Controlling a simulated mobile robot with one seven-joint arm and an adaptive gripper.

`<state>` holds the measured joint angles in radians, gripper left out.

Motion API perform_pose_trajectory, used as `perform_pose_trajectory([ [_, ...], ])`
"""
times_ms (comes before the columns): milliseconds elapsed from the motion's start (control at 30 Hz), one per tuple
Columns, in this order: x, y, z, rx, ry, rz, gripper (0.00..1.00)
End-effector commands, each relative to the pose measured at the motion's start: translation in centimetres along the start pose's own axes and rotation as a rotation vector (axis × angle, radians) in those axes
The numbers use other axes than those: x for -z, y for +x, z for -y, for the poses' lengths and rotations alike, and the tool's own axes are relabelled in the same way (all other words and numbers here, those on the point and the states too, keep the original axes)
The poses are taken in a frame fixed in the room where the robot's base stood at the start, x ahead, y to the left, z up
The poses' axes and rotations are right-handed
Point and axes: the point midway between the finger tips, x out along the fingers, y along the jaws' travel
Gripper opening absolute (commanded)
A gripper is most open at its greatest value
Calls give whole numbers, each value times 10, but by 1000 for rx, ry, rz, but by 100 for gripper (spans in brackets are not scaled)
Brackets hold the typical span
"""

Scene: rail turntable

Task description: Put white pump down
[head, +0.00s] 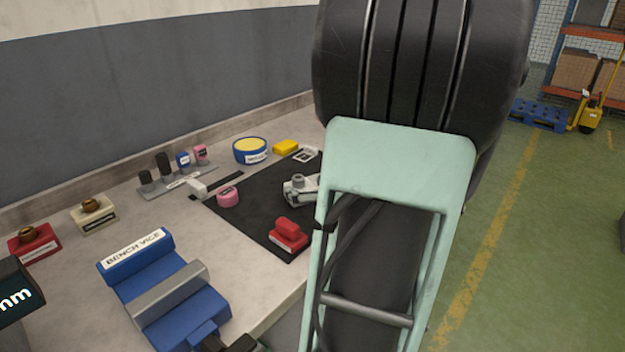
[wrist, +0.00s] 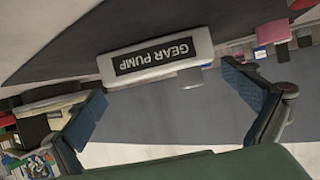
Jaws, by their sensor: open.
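The white pump, labelled GEAR PUMP, shows upside down in the wrist view (wrist: 155,58), ahead of my fingertips. In the head view a pale grey-white body with a round top, which looks like the pump (head: 298,188), is at the right part of the black mat (head: 262,215), partly hidden by my arm. My gripper (wrist: 168,102) is open, its two fingers wide apart with nothing between the pads. The pump appears apart from both fingers. My gripper is hidden behind my arm in the head view.
On the mat are a pink part (head: 228,197) and a red block (head: 289,235). A blue bench vice (head: 165,290) stands in front. A blue-yellow round part (head: 250,151), a yellow block (head: 285,147) and a grey rack (head: 175,185) line the back.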

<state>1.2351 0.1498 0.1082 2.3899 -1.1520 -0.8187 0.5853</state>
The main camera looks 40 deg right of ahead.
Motion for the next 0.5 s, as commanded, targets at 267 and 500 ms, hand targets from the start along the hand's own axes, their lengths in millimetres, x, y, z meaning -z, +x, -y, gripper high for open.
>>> perform_pose_trajectory([
  [267,4,-62,-1,-3,0,-1,100],
  [500,1,-88,0,0,0,0,100],
])
